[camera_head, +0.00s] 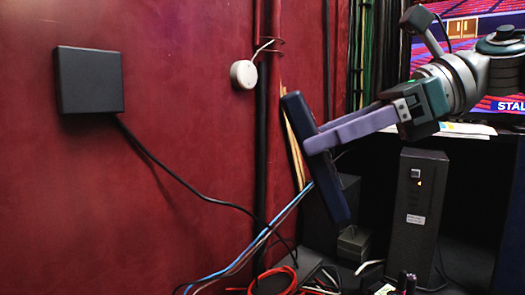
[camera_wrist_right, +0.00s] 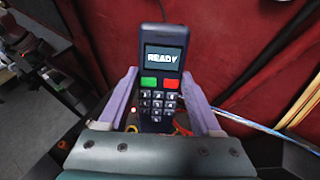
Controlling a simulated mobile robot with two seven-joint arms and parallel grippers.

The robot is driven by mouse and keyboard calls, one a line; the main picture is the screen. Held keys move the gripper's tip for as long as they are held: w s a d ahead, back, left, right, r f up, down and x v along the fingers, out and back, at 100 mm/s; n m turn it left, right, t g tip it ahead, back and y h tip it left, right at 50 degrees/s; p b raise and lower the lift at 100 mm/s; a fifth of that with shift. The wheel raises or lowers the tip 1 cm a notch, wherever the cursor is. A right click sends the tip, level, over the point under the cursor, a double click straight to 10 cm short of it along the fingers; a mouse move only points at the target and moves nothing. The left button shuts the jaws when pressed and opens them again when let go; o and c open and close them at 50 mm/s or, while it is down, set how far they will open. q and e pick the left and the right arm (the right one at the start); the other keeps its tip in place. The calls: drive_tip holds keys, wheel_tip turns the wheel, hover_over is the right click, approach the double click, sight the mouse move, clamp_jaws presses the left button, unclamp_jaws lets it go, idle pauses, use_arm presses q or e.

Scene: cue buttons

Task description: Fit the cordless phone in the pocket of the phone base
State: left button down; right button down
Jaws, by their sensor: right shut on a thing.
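My right gripper (camera_head: 318,142) is shut on the cordless phone (camera_head: 299,112), a long dark blue handset. It holds the phone in the air, tilted, with its top leaning left in the head view. In the right wrist view the phone (camera_wrist_right: 165,70) stands between the two purple fingers, its keypad and lit "READY" screen facing that camera. A black square box (camera_head: 90,80) with a cable from its lower edge is on the red wall at the left, apart from the phone. It looks like the phone base; I cannot make out its pocket. My left gripper is out of view.
A round white device (camera_head: 243,75) hangs beside a dark vertical pipe (camera_head: 262,130), between box and phone. Loose cables (camera_head: 275,270) lie below. A dark grey unit (camera_head: 415,205) stands right, under a screen (camera_head: 470,40). The wall near the box is mostly clear.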

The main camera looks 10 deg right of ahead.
drive_tip(key=w+d+f+m+t+h+b, duration=0.1)
drive_tip(key=w+d+f+m+t+h, duration=0.15)
drive_tip(key=d+m+t, duration=0.5)
drive_tip(key=w+d+f+m+t+h+b, duration=0.1)
drive_tip(key=w+d+f+m+t+h, duration=0.25)
drive_tip(key=d, duration=0.65)
wheel_tip(320, 180, down, 11)
drive_tip(key=n+t+b, duration=0.1)
drive_tip(key=b, duration=0.7)
drive_tip(key=shift+w+b, duration=0.2)
drive_tip(key=shift+b, duration=0.15)
drive_tip(key=shift+d+f+b, duration=0.15)
drive_tip(key=shift+f+b, duration=0.05)
drive_tip(key=shift+b, duration=0.2)
drive_tip(key=shift+f, duration=0.15)
drive_tip(key=shift+f+b, duration=0.35)
drive_tip(key=shift+b, duration=0.35)
idle(0.4)
drive_tip(key=shift+f+b, duration=0.3)
drive_tip(key=shift+b, duration=0.2)
